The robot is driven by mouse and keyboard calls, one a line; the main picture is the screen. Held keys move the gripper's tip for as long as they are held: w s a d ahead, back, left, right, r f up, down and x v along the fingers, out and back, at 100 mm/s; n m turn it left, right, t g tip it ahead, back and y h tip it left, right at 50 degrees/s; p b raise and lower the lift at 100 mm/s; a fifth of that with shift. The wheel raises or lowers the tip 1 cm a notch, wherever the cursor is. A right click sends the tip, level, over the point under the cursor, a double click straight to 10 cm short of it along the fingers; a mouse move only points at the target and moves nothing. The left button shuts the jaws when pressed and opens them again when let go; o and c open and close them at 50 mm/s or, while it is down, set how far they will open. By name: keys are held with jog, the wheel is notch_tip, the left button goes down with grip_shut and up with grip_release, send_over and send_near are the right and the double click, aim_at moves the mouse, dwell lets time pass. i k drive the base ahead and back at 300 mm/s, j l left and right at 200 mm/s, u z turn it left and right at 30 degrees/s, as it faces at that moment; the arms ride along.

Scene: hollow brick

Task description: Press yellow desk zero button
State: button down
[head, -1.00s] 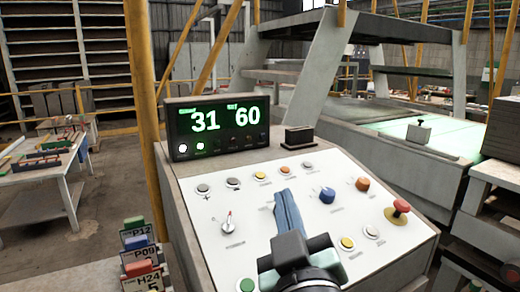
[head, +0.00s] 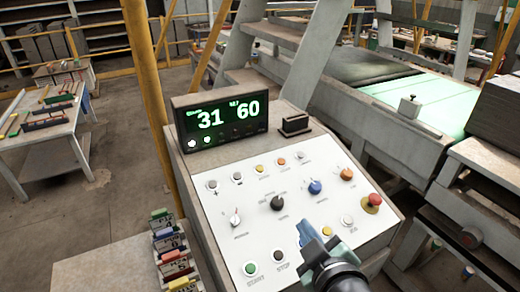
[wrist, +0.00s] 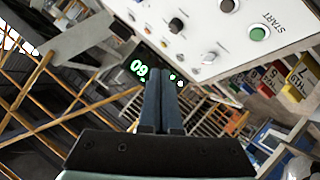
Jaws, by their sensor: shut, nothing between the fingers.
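The white sloped desk panel (head: 225,205) carries several buttons. One yellow button (head: 259,168) is in its upper row, left of an orange one (head: 281,162). Another yellow button (head: 327,231) is low on the panel, just right of my gripper's fingers. The labels by the yellow buttons are too small to read. My gripper (head: 303,224) has blue fingers, shut and empty, over the lower middle of the panel.
A black display (head: 222,119) reads 31 and 60 in green. A black knob (head: 278,203), blue knob (head: 315,187), red mushroom button (head: 372,201), green START (head: 250,268) and dark STOP button (head: 278,256) surround the fingers. Coloured bins (head: 170,250) stand left of the desk.

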aim_at(259, 169)
jog(key=i+j, duration=0.1)
jog(key=i, duration=0.4)
jog(key=i+j, duration=0.1)
jog(key=i, duration=0.4)
